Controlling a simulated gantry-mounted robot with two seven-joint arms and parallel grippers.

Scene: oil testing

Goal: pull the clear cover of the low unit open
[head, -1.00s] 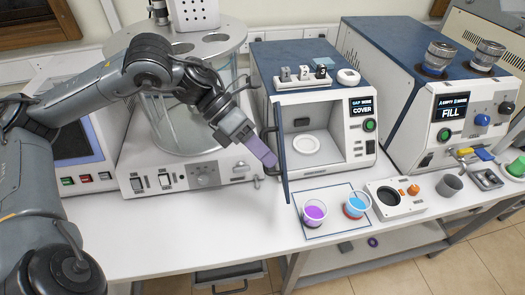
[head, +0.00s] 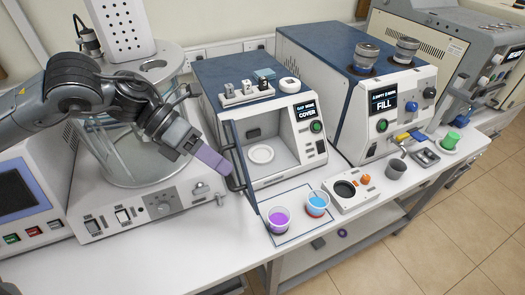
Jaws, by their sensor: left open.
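The low unit (head: 291,162) is a white box with a blue top and a small screen reading COVER. Its clear cover (head: 244,172) stands swung out at the left of the open chamber, seen nearly edge-on with a dark edge. A dark handle (head: 233,170) sits on the cover's left side. My left gripper (head: 219,162) is open, with its flat purple-grey finger just left of the handle; I cannot tell whether they touch. Nothing shows between its fingers. Inside the chamber lies a white round dish (head: 261,154). My right gripper is not in view.
A purple cup (head: 279,220) and a blue cup (head: 317,204) stand on an outlined mat in front of the unit. A white block with a dark round recess (head: 345,189) is to their right. A tall FILL unit (head: 372,100) stands right. The bench's front left is clear.

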